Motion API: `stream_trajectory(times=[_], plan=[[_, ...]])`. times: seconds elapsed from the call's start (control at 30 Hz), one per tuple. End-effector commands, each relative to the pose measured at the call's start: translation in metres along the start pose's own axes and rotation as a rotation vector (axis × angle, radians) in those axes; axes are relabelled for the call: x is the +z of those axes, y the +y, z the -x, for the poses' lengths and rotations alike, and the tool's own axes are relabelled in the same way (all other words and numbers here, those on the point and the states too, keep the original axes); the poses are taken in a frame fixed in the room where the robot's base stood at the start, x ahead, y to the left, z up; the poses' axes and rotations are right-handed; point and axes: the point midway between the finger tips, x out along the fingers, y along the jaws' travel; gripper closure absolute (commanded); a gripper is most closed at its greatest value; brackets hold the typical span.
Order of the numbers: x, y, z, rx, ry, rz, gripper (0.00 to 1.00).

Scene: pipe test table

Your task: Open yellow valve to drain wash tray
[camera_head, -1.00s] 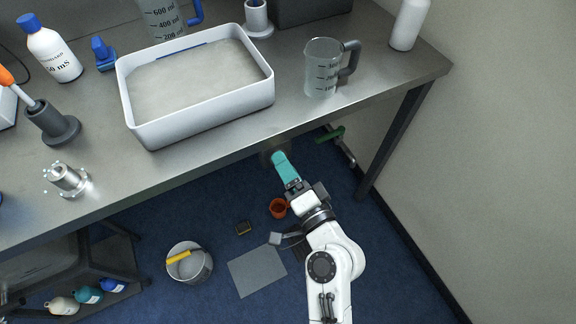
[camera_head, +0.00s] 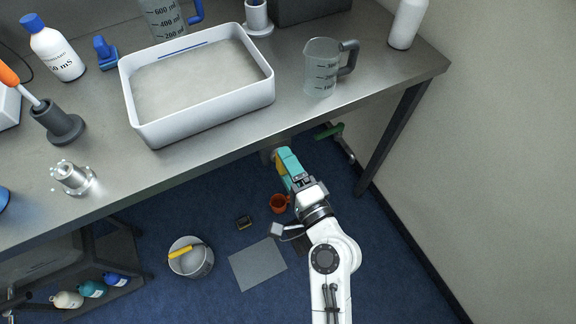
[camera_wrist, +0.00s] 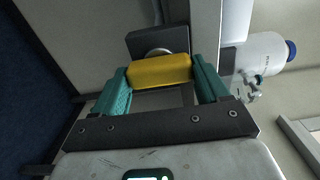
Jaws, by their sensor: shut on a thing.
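The yellow valve handle (camera_wrist: 160,70) sits between the two teal fingers of my gripper (camera_wrist: 162,82) in the wrist view, in front of a dark block with a round metal fitting. My gripper is shut on it from both sides. In the head view my gripper (camera_head: 285,162) reaches just under the table's front edge, with a strip of the yellow handle (camera_head: 281,166) beside a teal finger. The white wash tray (camera_head: 203,125) stands on the table above, with cloudy grey contents. The valve's body and outlet are mostly hidden.
The steel table (camera_head: 240,138) overhangs the gripper. A green-handled pipe (camera_head: 330,132) and a table leg (camera_head: 392,138) are to the right.

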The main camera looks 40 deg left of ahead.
Motion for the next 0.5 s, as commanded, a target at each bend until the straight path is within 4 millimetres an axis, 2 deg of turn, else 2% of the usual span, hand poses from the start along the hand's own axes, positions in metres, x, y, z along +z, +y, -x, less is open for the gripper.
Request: stream_trajectory(times=[0.1, 0.13, 0.4, 0.5], plan=[[-0.002, -0.0025, -0.0012, -0.005, 0.003, 0.0, 0.56], [-0.002, -0.0025, -0.0012, -0.005, 0.003, 0.0, 0.25], [-0.0009, -0.0015, -0.0008, -0.003, 0.001, 0.0, 0.0], [-0.0007, -0.0011, -0.0005, -0.002, 0.001, 0.0, 0.0]])
